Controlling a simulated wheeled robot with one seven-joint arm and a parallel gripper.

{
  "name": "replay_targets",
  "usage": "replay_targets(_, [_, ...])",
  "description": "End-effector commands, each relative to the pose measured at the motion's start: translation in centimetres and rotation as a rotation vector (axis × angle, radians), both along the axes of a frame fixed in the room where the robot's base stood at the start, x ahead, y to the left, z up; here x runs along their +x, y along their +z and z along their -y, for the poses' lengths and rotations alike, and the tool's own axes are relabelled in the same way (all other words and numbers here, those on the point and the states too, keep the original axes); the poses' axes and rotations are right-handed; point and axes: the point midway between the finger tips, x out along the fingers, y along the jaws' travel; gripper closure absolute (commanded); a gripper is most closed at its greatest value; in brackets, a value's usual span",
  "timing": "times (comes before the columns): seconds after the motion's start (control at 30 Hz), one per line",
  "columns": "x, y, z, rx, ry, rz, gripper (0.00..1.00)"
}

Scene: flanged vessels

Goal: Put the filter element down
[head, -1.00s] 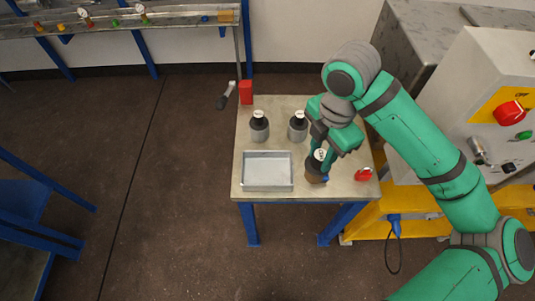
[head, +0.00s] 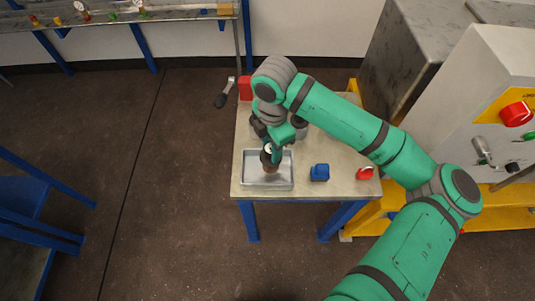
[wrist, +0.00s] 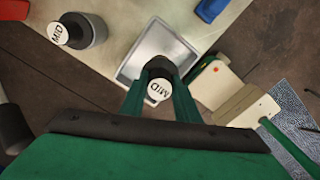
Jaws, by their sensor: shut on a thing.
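The filter element (head: 269,167) has a dark cap with a white top and a brown body below. My gripper (head: 271,152) is shut on its cap and holds it upright over the grey metal tray (head: 284,184). In the wrist view, the white top of the filter element (wrist: 158,90) reads MID, between the two green fingers of my gripper (wrist: 160,97). The tray (wrist: 133,66) lies beneath it there. Whether its bottom touches the tray floor I cannot tell.
A blue block-like thing (head: 319,172) and a red knob-like thing (head: 365,173) are on the table (head: 340,150) right of the tray. A grey vessel with a MID cap (wrist: 85,30) stands behind the tray, mostly hidden in the head view. A red box (head: 245,88) is at the back left.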

Motion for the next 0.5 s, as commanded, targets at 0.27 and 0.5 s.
replay_targets(0.27, [0.4,-1.5,-1.1,0.0,0.0,0.0,1.0])
replay_targets(0.5, [0.5,-4.5,-1.1,0.0,-0.003,0.0,1.0])
